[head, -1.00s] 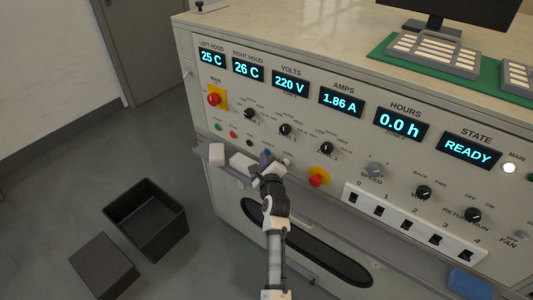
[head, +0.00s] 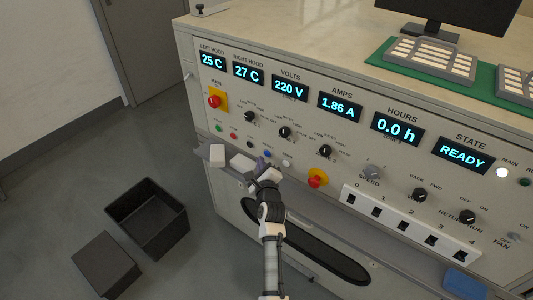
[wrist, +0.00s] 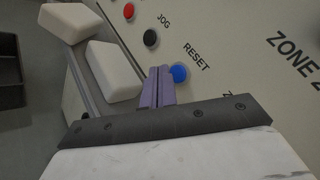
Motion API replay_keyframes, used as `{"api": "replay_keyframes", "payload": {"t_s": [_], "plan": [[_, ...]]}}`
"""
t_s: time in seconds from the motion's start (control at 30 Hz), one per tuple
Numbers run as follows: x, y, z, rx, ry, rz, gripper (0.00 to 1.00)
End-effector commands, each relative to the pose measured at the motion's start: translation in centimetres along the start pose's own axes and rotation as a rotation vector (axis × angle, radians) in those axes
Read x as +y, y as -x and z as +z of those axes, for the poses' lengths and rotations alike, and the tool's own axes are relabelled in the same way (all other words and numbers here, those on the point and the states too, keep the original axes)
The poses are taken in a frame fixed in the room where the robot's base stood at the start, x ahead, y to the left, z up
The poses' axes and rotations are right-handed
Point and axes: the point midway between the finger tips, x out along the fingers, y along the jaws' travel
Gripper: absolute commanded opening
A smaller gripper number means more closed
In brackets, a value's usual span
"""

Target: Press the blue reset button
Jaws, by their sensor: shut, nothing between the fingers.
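The blue reset button (wrist: 179,73) shows clearly in the wrist view, beside the word RESET on the panel. It is small in the head view (head: 267,153), in the row of buttons at the panel's lower left. My gripper (wrist: 158,70) is shut and empty, its purple fingers together. In the wrist view the fingertips appear just left of the button, overlapping its edge. In the head view my gripper (head: 261,163) is just below the button. I cannot tell whether the fingertips touch the panel.
A black jog button (wrist: 151,37) and a red button (wrist: 129,10) sit nearby. White blocks (head: 242,163) lie on the ledge below the panel. An open dark bin (head: 148,222) stands on the floor.

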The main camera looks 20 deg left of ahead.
Motion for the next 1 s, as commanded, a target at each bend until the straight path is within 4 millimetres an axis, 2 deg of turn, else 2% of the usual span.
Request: {"api": "replay_keyframes", "payload": {"t_s": [0.2, 0.5, 1.0], "plan": [[0.8, 1.6, 1.4, 0.001, 0.000, 0.005, 0.00], [2.0, 3.0, 2.4, 0.001, -0.001, 0.003, 0.00], [2.3, 3.2, 2.3, 0.000, 0.000, 0.001, 0.00]]}}
